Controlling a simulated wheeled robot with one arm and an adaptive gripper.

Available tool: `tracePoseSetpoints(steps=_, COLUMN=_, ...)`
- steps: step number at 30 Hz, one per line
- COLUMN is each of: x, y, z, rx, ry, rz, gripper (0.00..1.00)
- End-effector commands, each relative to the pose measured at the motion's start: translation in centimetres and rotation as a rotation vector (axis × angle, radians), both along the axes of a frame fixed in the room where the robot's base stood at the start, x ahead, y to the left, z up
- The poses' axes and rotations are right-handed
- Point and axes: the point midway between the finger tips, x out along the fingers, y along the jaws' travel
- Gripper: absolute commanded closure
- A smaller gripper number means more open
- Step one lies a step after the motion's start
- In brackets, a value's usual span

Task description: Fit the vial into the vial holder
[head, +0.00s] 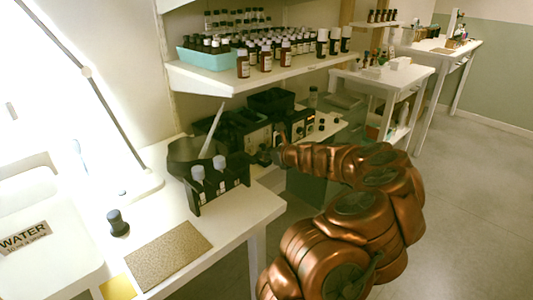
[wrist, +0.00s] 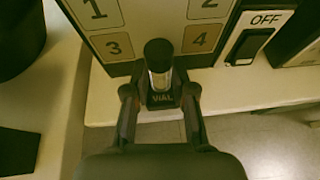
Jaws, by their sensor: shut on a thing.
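The vial (wrist: 160,78) has a black cap and a clear glass body and stands upright in the wrist view. My gripper (wrist: 160,95) is shut on the vial, with one finger on each side. In the head view, my gripper (head: 272,156) is at the front of the dark device; the vial is too small to make out there.
The numbered panel (wrist: 150,42) stands close behind the vial, with an OFF switch (wrist: 249,46) to its right. The counter edge is just in front. A black rack with white-capped bottles (head: 218,185) stands left of my gripper. A bottle shelf (head: 255,78) hangs above.

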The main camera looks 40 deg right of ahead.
Motion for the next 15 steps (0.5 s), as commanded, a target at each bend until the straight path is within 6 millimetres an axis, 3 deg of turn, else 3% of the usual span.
tracePoseSetpoints(steps=5, x=0.00, y=0.01, z=-0.43, rx=0.000, ry=0.000, rz=0.000, gripper=1.00)
tracePoseSetpoints(steps=6, x=0.01, y=0.01, z=-0.44, rx=0.000, ry=0.000, rz=0.000, gripper=0.74)
tracePoseSetpoints(steps=15, x=0.00, y=0.00, z=-0.37, rx=0.000, ry=0.000, rz=0.000, gripper=0.46)
